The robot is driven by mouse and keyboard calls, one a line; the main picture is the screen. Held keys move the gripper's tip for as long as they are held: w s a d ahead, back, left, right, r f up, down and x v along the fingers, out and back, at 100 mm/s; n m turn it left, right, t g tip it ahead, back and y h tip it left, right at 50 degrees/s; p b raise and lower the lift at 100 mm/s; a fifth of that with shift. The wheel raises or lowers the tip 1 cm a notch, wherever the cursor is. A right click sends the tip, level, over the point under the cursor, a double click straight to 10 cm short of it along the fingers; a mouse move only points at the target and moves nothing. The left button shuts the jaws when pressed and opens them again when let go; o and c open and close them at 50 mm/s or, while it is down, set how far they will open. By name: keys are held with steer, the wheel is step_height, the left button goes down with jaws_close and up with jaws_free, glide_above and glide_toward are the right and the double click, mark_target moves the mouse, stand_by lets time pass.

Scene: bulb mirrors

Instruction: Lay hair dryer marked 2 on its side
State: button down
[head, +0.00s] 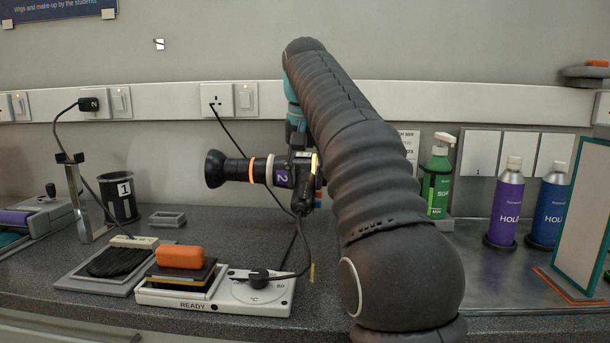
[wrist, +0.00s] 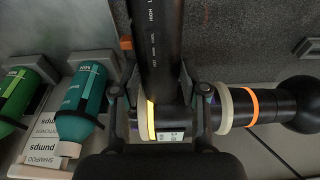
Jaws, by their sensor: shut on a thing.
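The black hair dryer marked 2 (head: 234,170) is in the air above the counter in the head view. Its barrel is level, with the flared nozzle pointing left and an orange ring and a pale ring around it. A purple label with a 2 sits near its rear. In the wrist view its barrel (wrist: 269,107) points right and its black handle runs up the picture. My gripper (wrist: 160,115) is shut on the hair dryer, with one finger on each side of it near the handle. In the head view my arm partly hides the dryer's rear.
Below the dryer are a white base marked READY (head: 193,306) with a dial and an orange block (head: 180,257). A black cup marked 1 (head: 119,199) stands left. A green spray bottle (head: 438,178) and purple can (head: 506,205) stand right. A cord hangs from the wall socket.

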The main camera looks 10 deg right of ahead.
steer(key=shift+s+a+b+x, duration=0.1)
steer(key=shift+s+b+x, duration=0.2)
steer(key=shift+b+x, duration=0.85)
steer(key=shift+s+a+b+x, duration=0.1)
steer(key=shift+s+b+x, duration=0.15)
steer(key=shift+b+x, duration=0.85)
steer(key=shift+s+b+x, duration=0.3)
steer(key=shift+b+x, duration=0.15)
steer(key=shift+x, duration=1.35)
steer(key=shift+s+b+x, duration=0.2)
steer(key=shift+b+x, duration=0.2)
steer(key=shift+x, duration=0.55)
steer(key=shift+c, duration=0.2)
jaws_free()
steer(key=shift+f, duration=0.15)
steer(key=p+v, duration=0.3)
steer(key=w+p+v, duration=0.1)
steer(key=p+v, duration=0.2)
steer(key=shift+w+d+p, duration=0.1)
steer(key=shift+w+p, duration=0.05)
steer(key=shift+p, duration=0.15)
steer(key=shift+w+p+v, duration=0.25)
steer(key=shift+p+v, duration=0.25)
steer(key=shift+v, duration=0.65)
